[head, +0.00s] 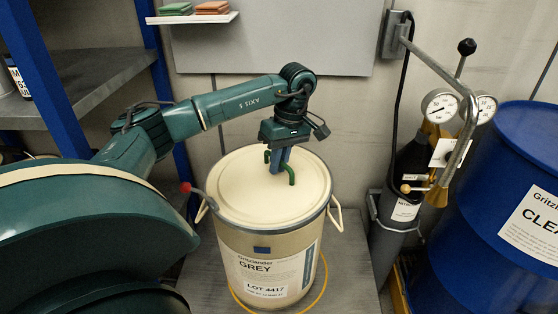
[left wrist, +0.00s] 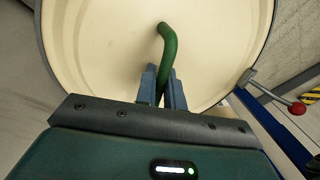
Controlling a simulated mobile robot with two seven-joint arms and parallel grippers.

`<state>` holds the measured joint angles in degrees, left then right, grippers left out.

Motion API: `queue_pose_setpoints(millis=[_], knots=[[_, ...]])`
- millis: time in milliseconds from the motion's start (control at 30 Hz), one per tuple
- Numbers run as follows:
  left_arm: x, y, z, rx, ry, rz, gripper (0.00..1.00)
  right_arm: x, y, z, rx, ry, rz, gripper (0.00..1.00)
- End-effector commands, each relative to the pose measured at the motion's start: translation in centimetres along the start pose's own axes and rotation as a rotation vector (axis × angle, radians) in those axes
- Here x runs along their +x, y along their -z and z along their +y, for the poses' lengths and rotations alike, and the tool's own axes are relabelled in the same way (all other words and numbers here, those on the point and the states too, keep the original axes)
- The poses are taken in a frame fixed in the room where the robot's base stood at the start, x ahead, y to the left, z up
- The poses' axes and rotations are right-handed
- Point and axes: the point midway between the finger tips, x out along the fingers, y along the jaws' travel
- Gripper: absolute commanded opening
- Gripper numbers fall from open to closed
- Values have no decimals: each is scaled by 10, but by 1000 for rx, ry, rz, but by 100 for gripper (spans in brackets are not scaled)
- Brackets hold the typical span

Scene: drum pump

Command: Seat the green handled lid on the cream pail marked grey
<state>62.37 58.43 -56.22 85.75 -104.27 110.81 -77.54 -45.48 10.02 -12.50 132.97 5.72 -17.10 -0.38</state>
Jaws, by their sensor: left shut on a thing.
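The cream lid (head: 240,185) with its green handle (head: 292,178) lies over the mouth of the cream pail (head: 227,250) labelled GREY. It looks level and inside the rim, but I cannot tell whether it is fully down. My left gripper (head: 279,163) reaches down from above and is shut on the green handle. In the left wrist view, the blue fingers (left wrist: 163,88) straddle the green handle (left wrist: 168,48), with the cream lid (left wrist: 105,50) below. My right gripper is not in view.
A red-knobbed lever (head: 186,188) sticks out at the pail's left rim. A gas cylinder (head: 408,180) with gauges and a bent metal bar stands to the right, beside a blue drum (head: 500,150). A blue-framed shelf (head: 85,90) is at the left.

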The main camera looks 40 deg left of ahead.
Motion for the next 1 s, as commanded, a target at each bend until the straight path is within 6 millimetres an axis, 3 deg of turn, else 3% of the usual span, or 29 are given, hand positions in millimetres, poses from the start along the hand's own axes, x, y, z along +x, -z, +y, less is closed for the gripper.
queue_pose_setpoints(millis=[1000], knots=[[0,0,-2,-1,-1,0,0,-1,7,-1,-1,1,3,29]])
